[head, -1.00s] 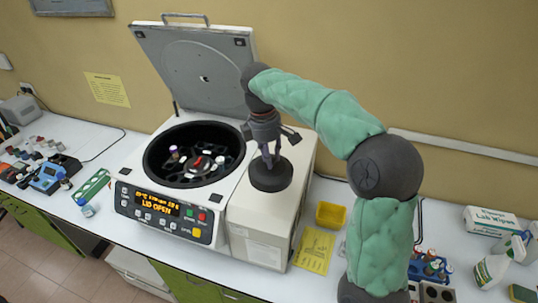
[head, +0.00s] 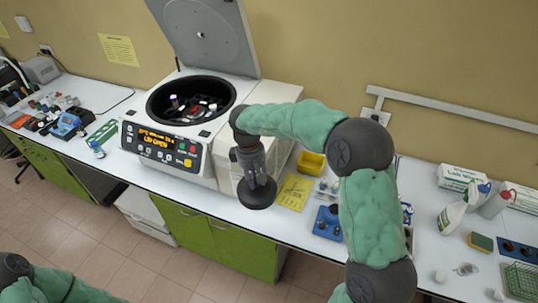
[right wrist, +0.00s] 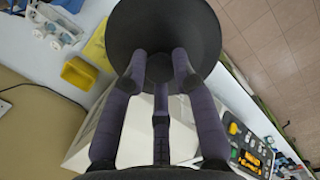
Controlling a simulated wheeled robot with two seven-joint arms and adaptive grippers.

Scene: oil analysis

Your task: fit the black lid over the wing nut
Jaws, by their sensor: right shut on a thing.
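The round black lid (head: 258,201) is held by my right gripper (head: 256,178). It hangs at the centrifuge's front right, apart from the machine. In the right wrist view the fingers (right wrist: 162,78) are closed around the middle of the lid (right wrist: 190,28). The centrifuge (head: 175,138) stands with its large grey lid raised. Its dark bowl (head: 165,109) is open and holds several tubes. A small red part near the middle of the rotor (head: 211,105) may be the wing nut; it is too small to be sure. My left gripper is out of view.
A yellow bin (head: 311,162) and yellow sheet (head: 294,191) lie right of the centrifuge, with a blue tube rack (head: 327,222) beyond. The raised centrifuge cover (head: 207,35) stands behind the bowl. A green rack (head: 102,132) lies on its left. The bench front has green cabinets (head: 225,240).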

